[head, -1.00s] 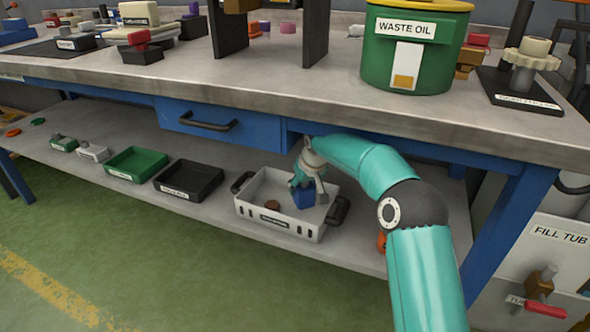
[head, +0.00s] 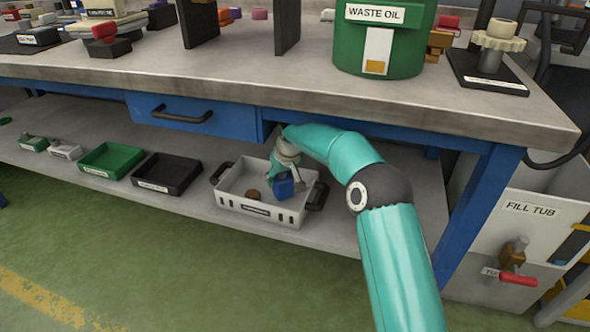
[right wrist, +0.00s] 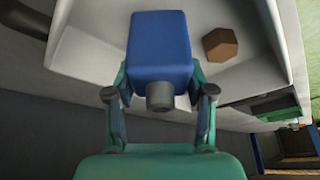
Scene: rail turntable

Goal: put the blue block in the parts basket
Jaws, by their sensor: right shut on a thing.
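The blue block (head: 280,188) is at the white basket (head: 262,210) on the lower shelf, within its outline in the head view. My right gripper (head: 285,178) is shut on the block from above. In the right wrist view the blue block (right wrist: 160,50) sits between the two fingers (right wrist: 160,95), with a grey round knob at its near end. Whether the block touches the basket floor I cannot tell. A brown piece (head: 252,195) lies in the basket beside the block; it also shows in the right wrist view (right wrist: 220,44). My left gripper is not in view.
A black tray (head: 166,173) and a green tray (head: 112,158) stand left of the basket on the shelf. The basket has black handles at both ends. The bench top (head: 250,78) and blue drawer (head: 190,115) overhang the shelf.

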